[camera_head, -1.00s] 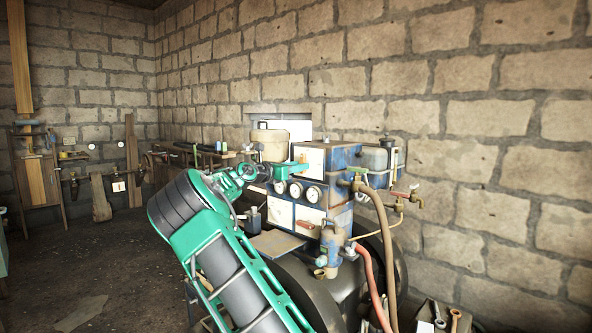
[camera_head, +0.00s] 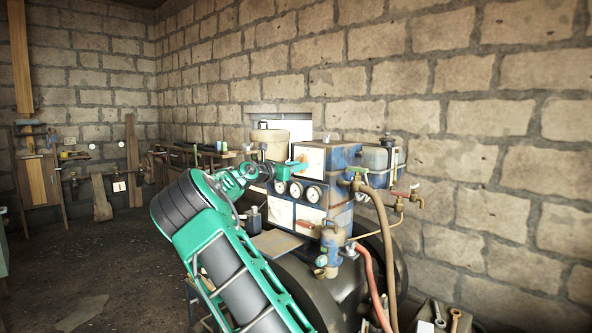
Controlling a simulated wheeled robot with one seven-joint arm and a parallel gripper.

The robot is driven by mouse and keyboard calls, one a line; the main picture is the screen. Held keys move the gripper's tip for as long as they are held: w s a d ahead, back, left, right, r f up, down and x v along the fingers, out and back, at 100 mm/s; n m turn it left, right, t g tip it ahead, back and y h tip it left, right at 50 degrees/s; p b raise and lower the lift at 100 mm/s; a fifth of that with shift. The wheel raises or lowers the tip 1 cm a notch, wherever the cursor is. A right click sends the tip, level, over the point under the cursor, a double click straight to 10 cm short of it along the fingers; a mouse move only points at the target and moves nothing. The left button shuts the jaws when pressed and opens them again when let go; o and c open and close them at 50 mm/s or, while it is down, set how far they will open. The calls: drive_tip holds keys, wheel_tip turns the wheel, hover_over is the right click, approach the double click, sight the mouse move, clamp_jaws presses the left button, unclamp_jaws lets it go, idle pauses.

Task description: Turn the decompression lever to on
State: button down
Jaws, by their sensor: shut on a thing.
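The engine's blue block (camera_head: 341,158) stands against the wall with a white plate (camera_head: 309,155) on its front. My green gripper (camera_head: 299,166) reaches in from the left to this plate, above the gauges. It is shut on a small part there, which I take to be the decompression lever. A small orange piece (camera_head: 302,158) shows just at the fingertips. The grip is small and partly hidden by my own wrist, so the lever's exact angle and its on mark cannot be read.
Several round gauges (camera_head: 296,190) sit just below my gripper. A red-handled tap (camera_head: 403,194), a brown hose (camera_head: 381,238) and a red hose (camera_head: 371,277) are on the right. A tan tank (camera_head: 271,146) stands behind my wrist. The floor at left is mostly clear.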

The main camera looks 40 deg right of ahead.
drive_tip(key=shift+w+a+m, duration=0.1)
drive_tip(key=shift+w+m, duration=0.05)
drive_tip(key=shift+m, duration=2.65)
drive_tip(key=shift+w+a+m, duration=0.1)
drive_tip(key=shift+m, duration=2.7)
drive_tip(key=shift+w+m, duration=0.15)
drive_tip(key=shift+m, duration=2.65)
drive_tip(key=shift+f, duration=0.1)
drive_tip(key=c, duration=1.7)
unclamp_jaws()
drive_tip(key=shift+c, duration=0.2)
drive_tip(key=shift+o, duration=0.3)
drive_tip(key=shift+s, duration=0.1)
drive_tip(key=a, duration=1)
drive_tip(key=shift+s+a, duration=0.35)
drive_tip(key=shift+d, duration=0.1)
